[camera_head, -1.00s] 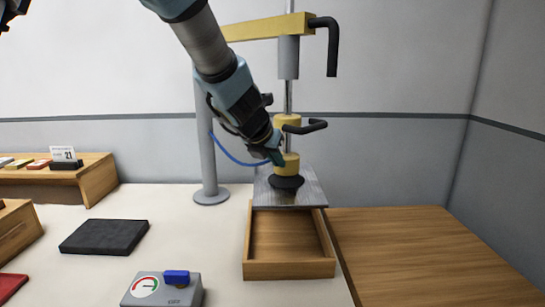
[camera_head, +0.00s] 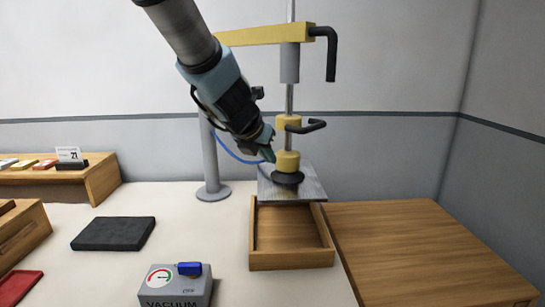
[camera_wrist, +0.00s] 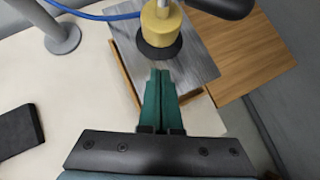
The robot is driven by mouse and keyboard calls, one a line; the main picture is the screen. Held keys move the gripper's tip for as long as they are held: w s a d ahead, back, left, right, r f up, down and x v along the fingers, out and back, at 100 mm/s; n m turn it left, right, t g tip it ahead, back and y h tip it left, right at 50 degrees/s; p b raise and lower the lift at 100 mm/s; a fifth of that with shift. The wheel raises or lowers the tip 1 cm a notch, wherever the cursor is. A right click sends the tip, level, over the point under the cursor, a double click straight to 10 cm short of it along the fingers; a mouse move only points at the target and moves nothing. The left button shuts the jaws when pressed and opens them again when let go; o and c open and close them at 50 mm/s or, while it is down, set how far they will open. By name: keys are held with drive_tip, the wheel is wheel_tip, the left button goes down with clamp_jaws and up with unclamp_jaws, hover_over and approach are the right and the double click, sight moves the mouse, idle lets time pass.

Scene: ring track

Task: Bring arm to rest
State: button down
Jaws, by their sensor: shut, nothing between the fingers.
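My gripper (camera_head: 268,154) is at the end of my arm, which reaches down from the top left in the head view. In the wrist view its two green fingers (camera_wrist: 160,75) are together with nothing between them. The fingertips are close to the yellow and black suction cup (camera_head: 287,172), which also shows in the wrist view (camera_wrist: 160,28). I cannot tell whether they touch it. The suction cup rests on a grey metal plate (camera_head: 313,188) that lies over the back of an open wooden tray (camera_head: 292,262).
A lift post (camera_head: 211,165) with a yellow boom (camera_head: 265,34) and black handles stands behind. A vacuum box (camera_head: 176,287) with a blue switch is in front. A dark pad (camera_head: 113,233) lies left. A wooden board (camera_head: 430,250) is at the right, and a shelf (camera_head: 60,183) at the back left.

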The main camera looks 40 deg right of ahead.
drive_tip(key=p+v, duration=0.2)
drive_tip(key=v, duration=0.4)
drive_tip(key=shift+s, duration=0.1)
drive_tip(key=shift+f, duration=0.1)
drive_tip(key=w+a+f+n+t+y, duration=0.3)
drive_tip(key=w+a+n+t+y, duration=0.1)
drive_tip(key=w+a+n, duration=1.25)
drive_tip(key=a+f+n+g+y, duration=0.1)
drive_tip(key=a+f+n+y, duration=0.3)
drive_tip(key=a+n, duration=1.1)
drive_tip(key=s+a+f+n+g, duration=0.2)
drive_tip(key=s+a+n, duration=0.2)
drive_tip(key=a+n, duration=0.3)
drive_tip(key=s+a+f+n+g, duration=0.2)
drive_tip(key=s+a+n, duration=0.3)
drive_tip(key=n, duration=0.5)
drive_tip(key=shift+s+a+f+g, duration=0.3)
drive_tip(key=shift+a+f, duration=0.5)
drive_tip(key=shift+a, duration=0.3)
